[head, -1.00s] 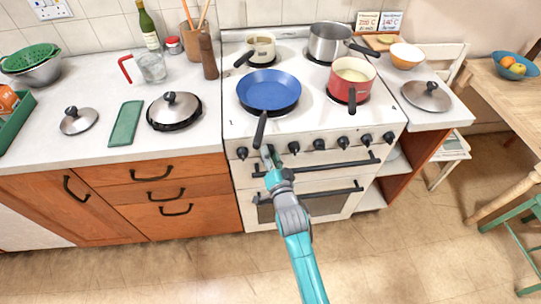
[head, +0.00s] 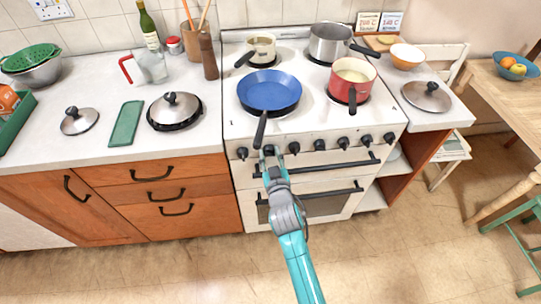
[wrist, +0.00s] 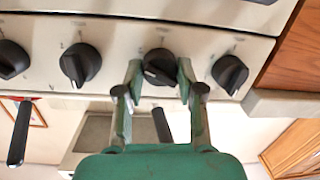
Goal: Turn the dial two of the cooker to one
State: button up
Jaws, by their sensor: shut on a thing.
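The cooker (head: 240,125) is white with a row of black dials along its front panel. Dial two (wrist: 160,64), second from the left in the head view, sits between my fingers in the wrist view. My gripper (head: 268,157) reaches up to the panel below the blue pan's handle and is shut on this dial, with one finger at each side. The dial's front shows in the wrist view, its grip ridge lying roughly crosswise. The printed marks around it are too small or covered to read.
Dial one (wrist: 230,73) and another dial (wrist: 80,64) stand close on either side of my fingers. The blue pan's handle (head: 260,130) juts over the front edge just above. An oven door handle (head: 330,165) runs below the dials. The floor in front is clear.

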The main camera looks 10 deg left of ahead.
jog(key=n, duration=0.5)
jog(key=shift+h, duration=0.4)
jog(key=n, duration=0.4)
jog(key=shift+a+n+t+h, duration=0.1)
jog(key=shift+n+t+h, duration=0.2)
jog(key=shift+h, duration=0.1)
jog(key=o, duration=1.1)
jog(key=shift+o, duration=0.2)
jog(key=shift+s, duration=0.15)
jog(key=v, duration=1.1)
jog(key=shift+s, duration=0.35)
